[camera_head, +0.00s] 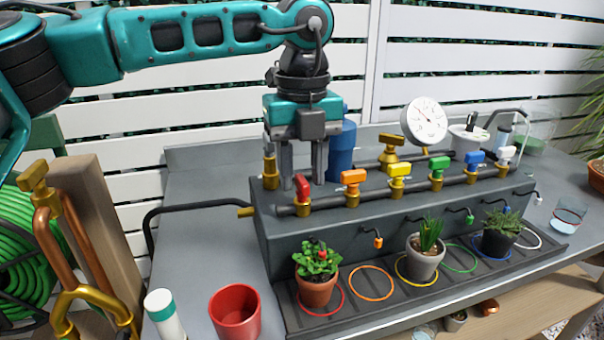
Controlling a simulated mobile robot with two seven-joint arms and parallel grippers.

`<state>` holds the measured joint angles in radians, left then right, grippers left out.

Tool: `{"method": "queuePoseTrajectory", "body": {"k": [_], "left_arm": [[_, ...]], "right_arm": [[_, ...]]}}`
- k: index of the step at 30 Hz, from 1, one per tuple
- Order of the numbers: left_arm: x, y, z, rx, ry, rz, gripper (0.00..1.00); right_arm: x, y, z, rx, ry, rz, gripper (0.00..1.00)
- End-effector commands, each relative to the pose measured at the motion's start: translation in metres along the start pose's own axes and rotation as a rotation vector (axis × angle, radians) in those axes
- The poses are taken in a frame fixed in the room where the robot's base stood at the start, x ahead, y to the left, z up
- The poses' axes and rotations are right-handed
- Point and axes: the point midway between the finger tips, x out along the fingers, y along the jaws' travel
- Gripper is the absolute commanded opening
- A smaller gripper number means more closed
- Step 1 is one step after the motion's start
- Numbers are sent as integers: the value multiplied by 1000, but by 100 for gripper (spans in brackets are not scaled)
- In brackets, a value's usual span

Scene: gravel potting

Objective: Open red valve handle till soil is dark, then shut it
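The red valve handle (302,187) is at the left end of the brass and dark pipe on the grey block. My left gripper (303,180) points down at this handle, fingers apart, one to each side in the picture. I cannot tell whether they touch it. A terracotta pot (318,292) with a green, red-flowered plant (316,260) stands in the red ring (340,303) below the red valve. Leaves hide most of its soil, so its darkness cannot be judged. No water stream is clearly visible there. My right gripper is out of view.
Orange (353,178), yellow (400,171), green (437,164) and blue (474,158) handles line the pipe to the right. A pressure gauge (426,121) and blue bottle (341,152) stand behind. A red cup (236,313) and white-green bottle (164,316) stand front left.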

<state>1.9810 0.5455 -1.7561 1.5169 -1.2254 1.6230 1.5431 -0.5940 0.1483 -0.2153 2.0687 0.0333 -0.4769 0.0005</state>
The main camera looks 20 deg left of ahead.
Motion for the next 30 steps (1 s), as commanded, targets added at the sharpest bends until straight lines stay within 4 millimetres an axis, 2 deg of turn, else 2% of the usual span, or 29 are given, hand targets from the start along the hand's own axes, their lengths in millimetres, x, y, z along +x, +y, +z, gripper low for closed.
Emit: {"method": "queuePoseTrajectory", "body": {"k": [10, 22, 30], "left_arm": [[4, 0, 0, 0, 1, 0, 38], [3, 0, 0, 0, 0, 0, 0], [3, 0, 0, 2, 0, 0, 0]], "right_arm": [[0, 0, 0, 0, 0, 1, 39], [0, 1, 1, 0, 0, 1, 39], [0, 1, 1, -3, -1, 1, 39]]}}
